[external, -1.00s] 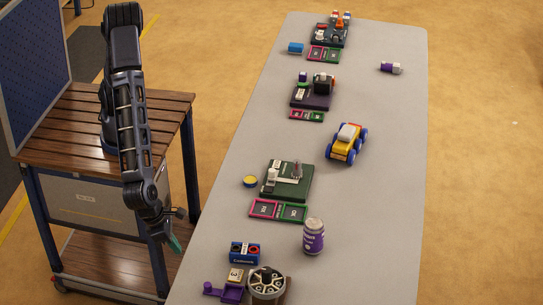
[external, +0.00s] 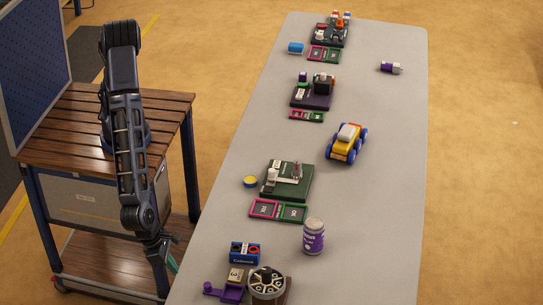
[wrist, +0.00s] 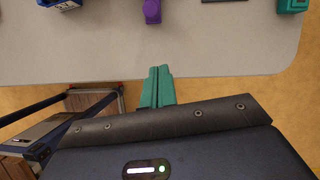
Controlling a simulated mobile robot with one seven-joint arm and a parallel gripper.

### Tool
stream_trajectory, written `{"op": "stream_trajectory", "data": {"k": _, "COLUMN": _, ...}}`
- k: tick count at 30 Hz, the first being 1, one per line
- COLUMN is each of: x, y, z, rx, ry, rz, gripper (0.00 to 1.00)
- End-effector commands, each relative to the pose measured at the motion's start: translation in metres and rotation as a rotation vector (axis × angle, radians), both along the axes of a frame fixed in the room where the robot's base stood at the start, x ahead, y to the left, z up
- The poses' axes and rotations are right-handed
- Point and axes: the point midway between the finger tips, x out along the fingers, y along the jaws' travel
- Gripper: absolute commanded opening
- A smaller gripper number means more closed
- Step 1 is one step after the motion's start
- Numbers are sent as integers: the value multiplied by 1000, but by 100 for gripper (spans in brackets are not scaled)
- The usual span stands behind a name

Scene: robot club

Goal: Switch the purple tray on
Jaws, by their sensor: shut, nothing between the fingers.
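A dark purple tray (external: 311,101) lies on the grey table in the middle distance, carrying a black block, a small purple piece and a white-topped part. Its switch is too small to make out. A smaller, brighter purple tray-like piece (external: 232,293) lies at the near left end of the table. My gripper (external: 173,264) is low beside the table's near left edge, far from the dark purple tray. In the wrist view its green fingers (wrist: 157,86) are together and empty, just off the table edge. A purple knob-like part (wrist: 152,11) lies ahead of them.
A green tray (external: 303,192), a blue box (external: 244,253), a purple can (external: 313,237), a round holder (external: 266,284) and a toy car (external: 347,143) stand on the table (external: 375,220). Another dark tray (external: 327,43) is at the far end. The table's right side is mostly clear.

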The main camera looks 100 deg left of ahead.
Motion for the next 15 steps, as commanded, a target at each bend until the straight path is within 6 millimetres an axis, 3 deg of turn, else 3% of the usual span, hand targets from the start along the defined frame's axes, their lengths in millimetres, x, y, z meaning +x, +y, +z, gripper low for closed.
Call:
{"op": "stream_trajectory", "data": {"k": 11, "x": 24, "y": 4, "z": -63, "rx": 1, "ry": 0, "rz": 0, "gripper": 0}}
{"op": "stream_trajectory", "data": {"k": 15, "x": 45, "y": 7, "z": -60, "rx": -2, "ry": 0, "rz": 2, "gripper": 0}}
